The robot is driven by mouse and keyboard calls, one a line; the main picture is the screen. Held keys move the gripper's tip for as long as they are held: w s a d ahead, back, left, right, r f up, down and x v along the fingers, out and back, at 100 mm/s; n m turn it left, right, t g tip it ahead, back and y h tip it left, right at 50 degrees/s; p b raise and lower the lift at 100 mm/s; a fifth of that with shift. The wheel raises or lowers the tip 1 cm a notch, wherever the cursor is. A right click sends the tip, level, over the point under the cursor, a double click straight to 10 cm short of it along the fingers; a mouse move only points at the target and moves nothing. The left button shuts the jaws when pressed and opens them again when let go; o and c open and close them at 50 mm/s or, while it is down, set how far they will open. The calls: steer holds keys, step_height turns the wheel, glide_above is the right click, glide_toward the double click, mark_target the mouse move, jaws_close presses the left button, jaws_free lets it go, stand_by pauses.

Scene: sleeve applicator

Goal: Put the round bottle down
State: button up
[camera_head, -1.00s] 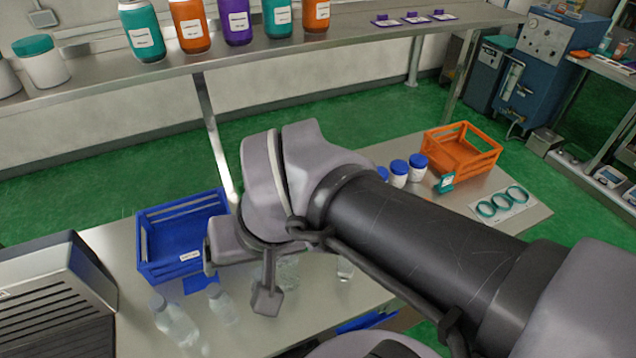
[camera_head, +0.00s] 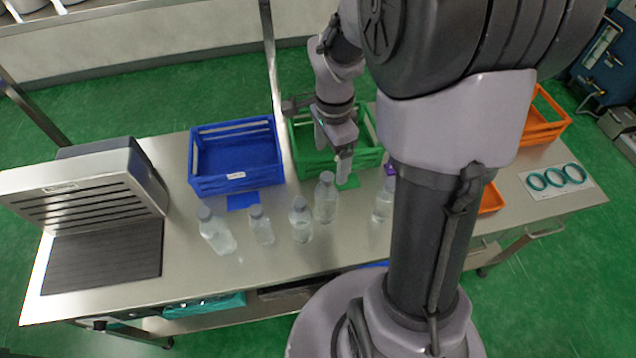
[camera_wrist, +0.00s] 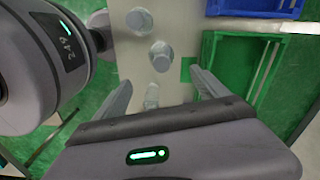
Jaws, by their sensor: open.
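Several clear bottles with grey caps stand upright in a loose row on the steel table: one at the left (camera_head: 216,232), a small one (camera_head: 261,226), one in the middle (camera_head: 301,222), a taller one (camera_head: 326,200) and one by my arm (camera_head: 382,203). I cannot tell for sure which is the round bottle. My gripper (camera_head: 343,168) is open, in front of the green crate and close to the taller bottle. In the wrist view, my gripper's spread fingers (camera_wrist: 163,90) have a clear bottle (camera_wrist: 151,97) in the gap between them; whether they touch is unclear.
A blue crate (camera_head: 236,187) and a green crate (camera_head: 303,166) stand behind the bottles. A vented grey machine (camera_head: 80,195) is at the left. An orange crate (camera_head: 543,132) and a card with teal rings (camera_head: 556,179) are at the right.

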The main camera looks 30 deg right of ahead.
mark_target(330, 176)
step_height(330, 176, down, 8)
steer(key=shift+r+b, duration=0.1)
steer(key=shift+b, duration=0.7)
steer(key=f, duration=0.1)
steer(key=f+b, duration=0.1)
steer(key=f, duration=0.3)
steer(key=shift+w+a, duration=0.15)
steer(key=shift+w, duration=0.15)
jaws_close()
